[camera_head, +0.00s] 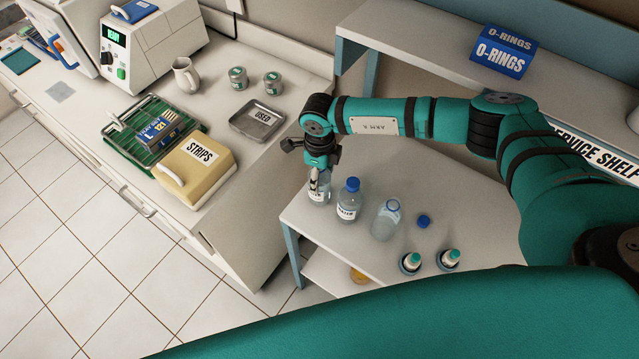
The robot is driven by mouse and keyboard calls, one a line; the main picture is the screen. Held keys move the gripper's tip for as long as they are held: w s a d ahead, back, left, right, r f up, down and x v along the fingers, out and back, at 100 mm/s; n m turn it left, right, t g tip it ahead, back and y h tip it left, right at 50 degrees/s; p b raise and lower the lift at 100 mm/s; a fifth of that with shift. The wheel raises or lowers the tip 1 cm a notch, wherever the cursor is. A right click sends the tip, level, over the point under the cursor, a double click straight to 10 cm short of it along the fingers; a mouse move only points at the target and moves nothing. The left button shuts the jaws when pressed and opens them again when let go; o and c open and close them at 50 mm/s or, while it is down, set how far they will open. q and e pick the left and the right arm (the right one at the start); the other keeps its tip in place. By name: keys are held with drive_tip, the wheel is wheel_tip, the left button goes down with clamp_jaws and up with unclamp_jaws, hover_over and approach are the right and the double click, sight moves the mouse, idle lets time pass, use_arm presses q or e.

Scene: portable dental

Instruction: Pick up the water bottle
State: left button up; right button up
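A clear water bottle with a blue cap (349,201) stands upright on the white side table. Left of it, another clear bottle with a label (319,197) stands under my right gripper (316,184). The gripper points down and its fingers overlap the top of this bottle; I cannot tell whether they close on it. The bottle's top is hidden. To the right is a clear bottle without a cap (386,220), and a loose blue cap (424,221) lies beside it. My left gripper is not in view.
Two small teal-capped bottles stand in dark rings (411,263) near the table's front. A raised service shelf (425,48) stands behind, carrying a blue O-rings box (503,55). The left counter holds a used tray (257,121), a strips box (196,170) and a mug (186,76).

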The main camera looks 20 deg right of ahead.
drive_tip(key=c, duration=0.6)
drive_tip(key=shift+o, duration=0.2)
